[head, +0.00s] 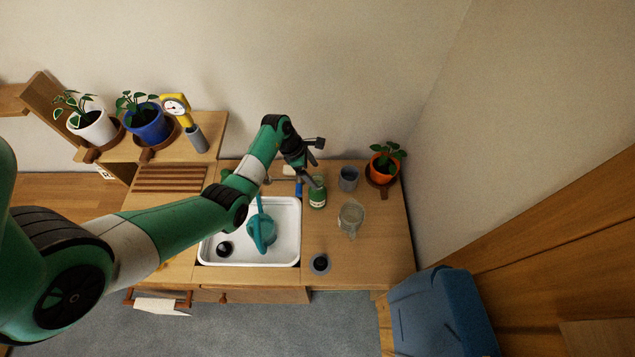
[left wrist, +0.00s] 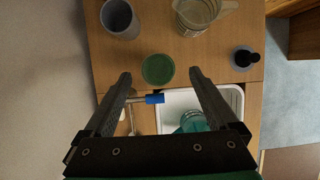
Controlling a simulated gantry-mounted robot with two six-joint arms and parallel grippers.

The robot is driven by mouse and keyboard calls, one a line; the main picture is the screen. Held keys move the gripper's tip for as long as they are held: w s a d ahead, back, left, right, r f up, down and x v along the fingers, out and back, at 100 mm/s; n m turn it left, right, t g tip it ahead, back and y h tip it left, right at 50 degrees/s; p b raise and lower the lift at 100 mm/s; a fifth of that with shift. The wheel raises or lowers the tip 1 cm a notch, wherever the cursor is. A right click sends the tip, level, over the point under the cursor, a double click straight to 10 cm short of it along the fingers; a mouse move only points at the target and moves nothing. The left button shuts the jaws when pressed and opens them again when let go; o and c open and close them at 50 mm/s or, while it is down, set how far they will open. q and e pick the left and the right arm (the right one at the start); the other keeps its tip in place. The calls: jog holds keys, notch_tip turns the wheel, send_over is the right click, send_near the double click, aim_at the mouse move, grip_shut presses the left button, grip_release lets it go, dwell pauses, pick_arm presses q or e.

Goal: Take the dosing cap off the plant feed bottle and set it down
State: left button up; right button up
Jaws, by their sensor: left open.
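The plant feed bottle (head: 318,198) is a small green bottle with a pale label, upright on the wooden counter just right of the white sink. In the left wrist view its top shows as a green disc, most likely the dosing cap (left wrist: 158,69); the cap's edge against the bottle cannot be made out. My right gripper is not in view.
A grey cup (head: 349,179), a clear jug (head: 351,217) and a small dark round item (head: 320,263) stand nearby. The white sink (head: 292,257) holds a teal watering can (head: 262,232). A blue-ended tap (left wrist: 154,98) is close by.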

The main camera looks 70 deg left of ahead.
aim_at(317, 178)
pick_arm(q)
jog(key=x, duration=0.1)
jog(key=b+x, duration=0.1)
jog(key=x, duration=0.2)
jog(key=shift+s+a+f, duration=0.1)
jog(key=shift+a+f, duration=0.1)
jog(key=shift+a, duration=0.05)
jog(key=shift+w+d+f+b, duration=0.1)
jog(key=shift+w+f+b, duration=0.1)
jog(key=shift+f+b, duration=0.15)
jog(key=c, duration=1.4)
jog(key=shift+r, duration=0.1)
